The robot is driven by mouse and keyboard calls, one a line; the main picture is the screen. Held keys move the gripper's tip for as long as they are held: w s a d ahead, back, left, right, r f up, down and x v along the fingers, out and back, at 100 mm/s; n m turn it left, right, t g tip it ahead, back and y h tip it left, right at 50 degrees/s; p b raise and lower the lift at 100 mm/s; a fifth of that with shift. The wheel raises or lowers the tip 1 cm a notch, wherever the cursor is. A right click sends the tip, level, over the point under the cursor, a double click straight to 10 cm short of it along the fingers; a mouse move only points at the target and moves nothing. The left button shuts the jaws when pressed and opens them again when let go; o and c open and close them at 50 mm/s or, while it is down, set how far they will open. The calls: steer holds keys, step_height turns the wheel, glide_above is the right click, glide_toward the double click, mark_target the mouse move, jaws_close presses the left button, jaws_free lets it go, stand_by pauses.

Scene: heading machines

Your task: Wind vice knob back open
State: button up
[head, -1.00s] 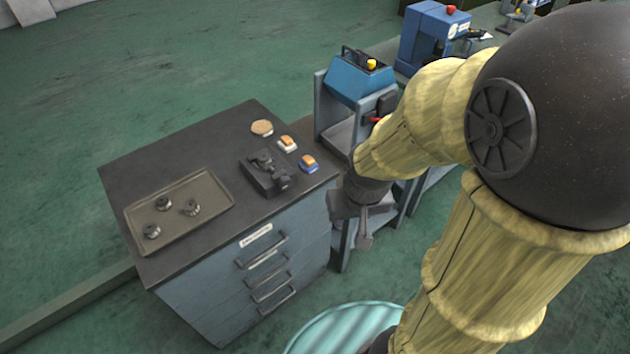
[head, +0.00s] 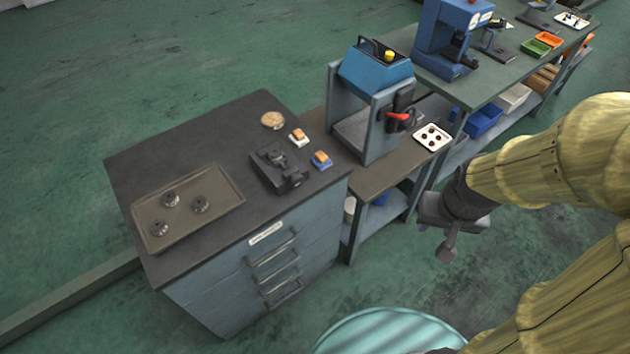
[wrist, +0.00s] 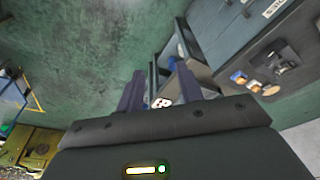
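The dark vice (head: 279,168) stands on the right part of the cabinet's black top (head: 215,138). In the wrist view the vice (wrist: 283,62) is small, at the far right. Its knob is too small to tell apart clearly. My gripper (head: 440,240) hangs to the right of the cabinet, in front of the low bench, well apart from the vice. In the wrist view the two dark fingers of my gripper (wrist: 161,70) stand apart. A small white patch with dark spots (wrist: 161,103) shows between their bases; I cannot tell its distance.
A tray (head: 187,206) with three dark round parts lies left on the cabinet. A round disc (head: 272,120) and two orange-topped blocks (head: 299,137) (head: 321,160) lie near the vice. A blue machine (head: 376,90) and a white tray (head: 433,137) stand on the bench. Open floor lies in front.

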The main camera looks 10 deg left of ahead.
steer(key=o, duration=0.5)
steer(key=shift+f, duration=0.15)
steer(key=w+a+f+n+t+y+b, duration=0.1)
steer(key=w+a+f+n+t+b, duration=0.2)
steer(key=w+f+b, duration=0.6)
steer(key=w+a+f+t+y+b, duration=0.25)
steer(key=f+t+b, duration=0.2)
steer(key=b, duration=0.85)
steer(key=s+a+f+n+y+b, duration=0.1)
steer(key=a+f+n+y+b, duration=0.2)
steer(key=b, duration=0.7)
steer(key=s+a+f+n+t+y+b, duration=0.1)
steer(key=s+a+f+n+y+b, duration=0.1)
steer(key=a+f+n+y+b, duration=0.2)
steer(key=a+y+b, duration=0.3)
steer(key=a+b, duration=0.2)
steer(key=a, duration=0.2)
steer(key=shift+s+b, duration=0.2)
steer(key=shift+b, duration=0.2)
steer(key=shift+w+t, duration=0.1)
steer(key=shift+t, duration=0.15)
